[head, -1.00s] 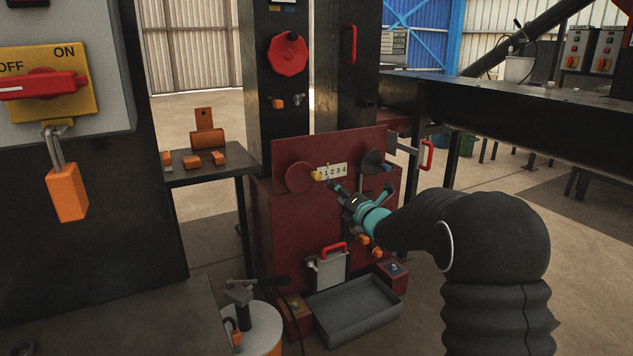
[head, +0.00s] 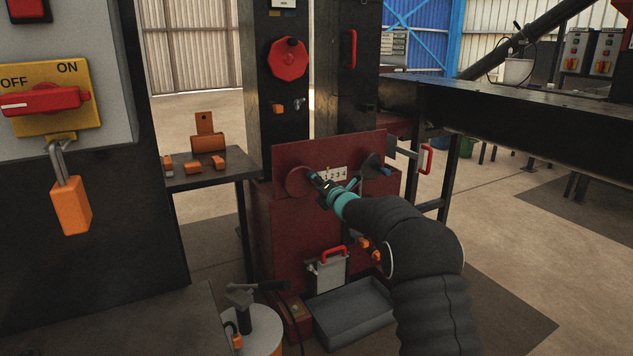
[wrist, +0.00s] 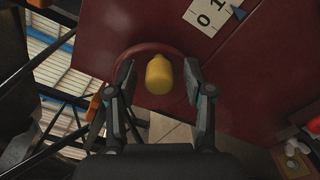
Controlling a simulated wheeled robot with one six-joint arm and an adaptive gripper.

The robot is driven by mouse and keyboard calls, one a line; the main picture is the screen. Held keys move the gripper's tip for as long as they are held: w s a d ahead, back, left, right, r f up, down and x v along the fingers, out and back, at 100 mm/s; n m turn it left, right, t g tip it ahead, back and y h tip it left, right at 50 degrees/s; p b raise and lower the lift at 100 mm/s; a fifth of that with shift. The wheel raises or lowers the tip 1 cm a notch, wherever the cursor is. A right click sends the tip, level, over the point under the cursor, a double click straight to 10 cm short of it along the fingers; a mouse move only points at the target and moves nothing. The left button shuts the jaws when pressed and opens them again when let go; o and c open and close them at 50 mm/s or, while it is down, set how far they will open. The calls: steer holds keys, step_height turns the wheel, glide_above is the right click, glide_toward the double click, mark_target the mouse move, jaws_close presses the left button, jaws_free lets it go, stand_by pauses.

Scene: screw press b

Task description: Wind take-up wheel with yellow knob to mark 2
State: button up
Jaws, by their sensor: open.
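The take-up wheel (head: 294,180) is a dark red disc on the left of the red press panel. Its yellow knob (wrist: 159,74) shows in the wrist view, between the two fingers of my gripper (wrist: 158,88). The gripper is open, with a finger on either side of the knob and a gap to each. In the head view my gripper (head: 320,182) is in front of the wheel and hides the knob. The number plate (head: 335,173) stands right of the wheel. In the wrist view a blue pointer (wrist: 239,14) is beside the plate, near the 1.
A red-handled plate (head: 327,268) and a grey tray (head: 350,312) are below. Orange blocks lie on a side table (head: 230,165) at left. A red handle (head: 426,159) sticks out at right.

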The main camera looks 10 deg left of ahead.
steer(key=shift+w+a, duration=0.15)
steer(key=shift+w, duration=0.1)
steer(key=shift+c, duration=0.2)
jaws_close()
steer(key=shift+f, duration=0.15)
